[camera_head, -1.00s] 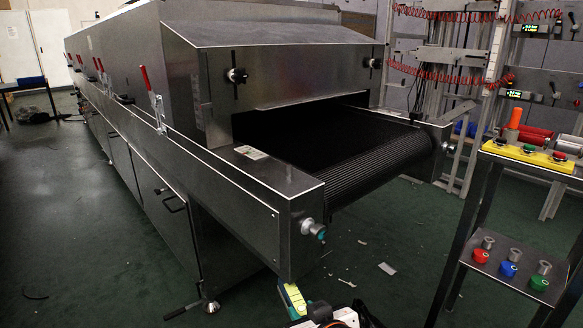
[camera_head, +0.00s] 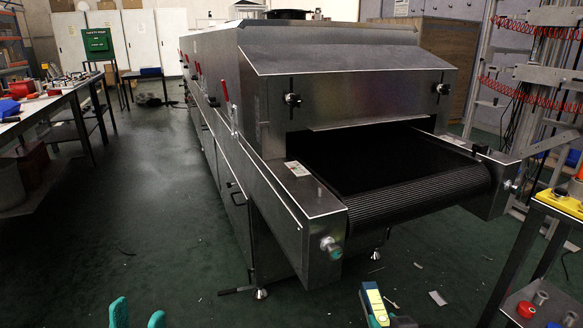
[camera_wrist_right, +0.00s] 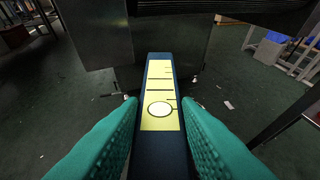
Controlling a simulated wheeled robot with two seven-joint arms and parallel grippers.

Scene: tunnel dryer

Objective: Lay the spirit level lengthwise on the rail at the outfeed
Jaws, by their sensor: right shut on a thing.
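The spirit level (camera_head: 373,304) has a yellow-and-white face and dark sides. It is held in my right gripper (camera_wrist_right: 160,108), whose teal fingers are shut on its two sides in the right wrist view. It points away from the gripper, toward the dryer's outfeed end, and is in the air, apart from the rail.
The dark conveyor belt (camera_head: 420,192) comes out beside the rail. A knob (camera_head: 331,247) sticks out of the rail's end face. The floor between is mostly open, with small scraps.

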